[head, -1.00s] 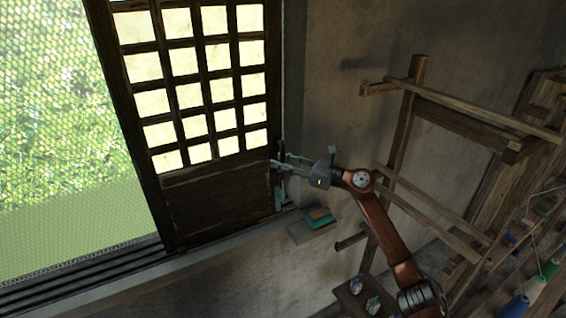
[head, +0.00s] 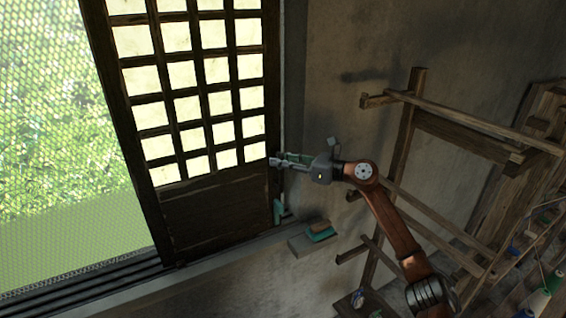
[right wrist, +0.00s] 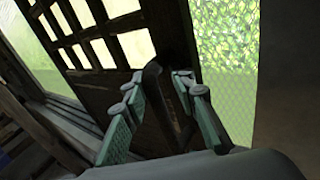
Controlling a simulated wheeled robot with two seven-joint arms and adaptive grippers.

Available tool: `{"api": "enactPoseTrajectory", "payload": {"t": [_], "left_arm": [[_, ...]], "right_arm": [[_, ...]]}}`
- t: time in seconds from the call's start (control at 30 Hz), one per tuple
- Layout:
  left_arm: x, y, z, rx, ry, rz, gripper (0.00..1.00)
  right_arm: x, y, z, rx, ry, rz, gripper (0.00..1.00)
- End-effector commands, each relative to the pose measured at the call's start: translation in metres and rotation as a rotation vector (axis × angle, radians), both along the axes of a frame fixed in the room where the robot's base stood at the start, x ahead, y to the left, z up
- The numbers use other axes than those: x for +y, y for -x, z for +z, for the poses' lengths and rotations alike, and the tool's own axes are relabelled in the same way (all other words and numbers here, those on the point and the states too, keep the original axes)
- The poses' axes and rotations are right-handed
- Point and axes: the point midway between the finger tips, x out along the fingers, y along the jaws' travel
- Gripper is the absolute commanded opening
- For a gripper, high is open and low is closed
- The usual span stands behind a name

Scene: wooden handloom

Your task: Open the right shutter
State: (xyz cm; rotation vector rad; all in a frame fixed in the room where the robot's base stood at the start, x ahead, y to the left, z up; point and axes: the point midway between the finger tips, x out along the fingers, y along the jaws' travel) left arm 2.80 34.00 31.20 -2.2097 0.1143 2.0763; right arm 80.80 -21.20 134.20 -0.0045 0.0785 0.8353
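The right shutter (head: 215,215) is a dark wooden panel with a grid of pale panes above and a solid board below. It stands upright at the right of the window in the head view. My right gripper (head: 274,161) is at its right edge, at about the height of the lowest panes. In the right wrist view its teal-padded fingers (right wrist: 163,95) are spread on either side of a dark upright wooden piece (right wrist: 154,90) at the shutter's edge. Whether they touch it is unclear. My left gripper is not in view.
Bright mesh (head: 70,130) fills the window left of the shutter, above a grooved sill (head: 90,280). A strip of mesh (right wrist: 228,60) shows beside the shutter in the right wrist view.

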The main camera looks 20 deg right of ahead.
Motion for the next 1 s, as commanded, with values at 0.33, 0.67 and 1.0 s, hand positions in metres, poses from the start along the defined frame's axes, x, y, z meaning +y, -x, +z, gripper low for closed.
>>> {"api": "enactPoseTrajectory", "payload": {"t": [0.33, 0.67, 1.0], "left_arm": [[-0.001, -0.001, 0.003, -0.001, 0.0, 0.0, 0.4], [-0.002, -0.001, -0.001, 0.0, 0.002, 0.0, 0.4], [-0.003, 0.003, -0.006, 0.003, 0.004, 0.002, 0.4]], "right_arm": [[-0.007, 0.005, 0.015, -0.018, -0.006, -0.005, 0.3], [-0.029, 0.021, 0.011, -0.014, -0.007, -0.01, 0.3], [-0.05, 0.034, 0.001, -0.002, -0.006, -0.008, 0.3]]}}
